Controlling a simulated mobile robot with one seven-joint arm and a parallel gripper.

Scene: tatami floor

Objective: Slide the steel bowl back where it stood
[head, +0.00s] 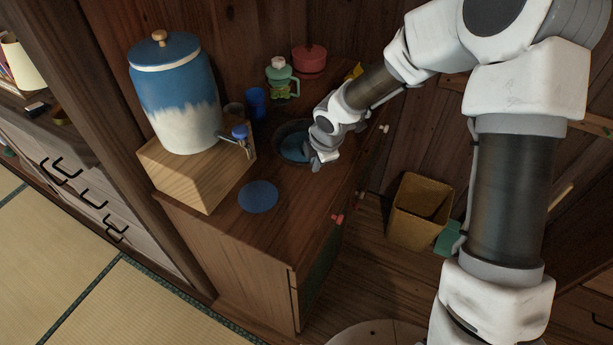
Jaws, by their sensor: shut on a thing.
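The steel bowl (291,148) looks dark, with a bluish inside. It stands on the wooden cabinet top (290,226), right of the dispenser's tap. My gripper (315,161) is at the bowl's right side, shut on its rim. The fingertips are small here and partly hidden by my wrist, which also covers the bowl's right edge. A flat blue disc (258,196) lies on the cabinet top, in front of the bowl and apart from it.
A blue and white dispenser (175,95) stands on a wooden box (190,177) at left, its tap (240,137) sticking out towards the bowl. A blue cup (256,102), green-lidded jar (281,78) and red pot (309,61) stand behind.

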